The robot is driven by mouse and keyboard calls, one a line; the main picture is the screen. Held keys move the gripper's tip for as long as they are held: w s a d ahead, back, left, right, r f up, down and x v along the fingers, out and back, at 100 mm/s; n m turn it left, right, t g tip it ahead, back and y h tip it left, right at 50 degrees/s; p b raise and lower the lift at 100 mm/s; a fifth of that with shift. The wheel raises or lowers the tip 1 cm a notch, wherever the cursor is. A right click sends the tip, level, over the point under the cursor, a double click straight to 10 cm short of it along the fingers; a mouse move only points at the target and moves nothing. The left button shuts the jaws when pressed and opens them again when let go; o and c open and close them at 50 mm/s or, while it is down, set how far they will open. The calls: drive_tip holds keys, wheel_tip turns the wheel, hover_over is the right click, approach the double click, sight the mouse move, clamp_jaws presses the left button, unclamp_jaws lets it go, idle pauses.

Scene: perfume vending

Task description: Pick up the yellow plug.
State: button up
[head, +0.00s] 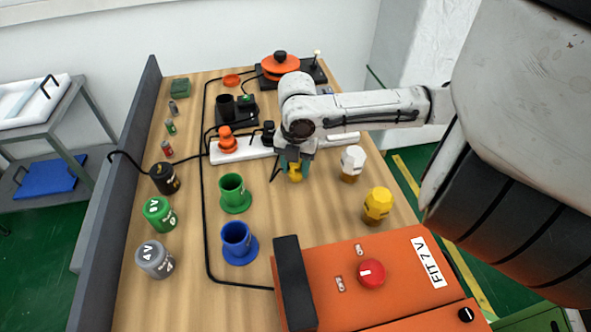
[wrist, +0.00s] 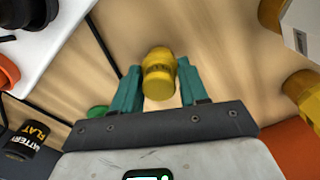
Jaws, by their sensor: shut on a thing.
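The yellow plug (wrist: 158,72) sits between the two teal fingers of my gripper (wrist: 160,90) in the wrist view. In the head view, the plug (head: 295,173) shows at the tips of my gripper (head: 294,164), over the middle of the wooden table. My gripper is shut on it. The fingers partly cover the plug in the head view. I cannot tell whether its lower end touches the table.
A white power strip (head: 242,150) with an orange plug (head: 228,144) lies just behind left. A white-topped item (head: 352,158) and a yellow-topped item (head: 377,202) stand to the right. Green (head: 233,190) and blue (head: 237,238) cups stand left, an orange box (head: 340,262) in front.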

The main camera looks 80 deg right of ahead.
drive_tip(key=shift+r, duration=0.15)
drive_tip(key=shift+r, duration=0.55)
drive_tip(key=s+d+r, duration=0.1)
drive_tip(key=s+r, duration=0.3)
drive_tip(key=s+d+r+b, duration=0.1)
drive_tip(key=s+r, duration=0.2)
drive_tip(key=s, duration=0.2)
drive_tip(key=s+d+r, duration=0.2)
drive_tip(key=s+r, duration=0.2)
drive_tip(key=shift+s+r, duration=0.25)
drive_tip(key=shift+r, duration=0.1)
drive_tip(key=o, duration=0.5)
drive_tip(key=c, duration=0.6)
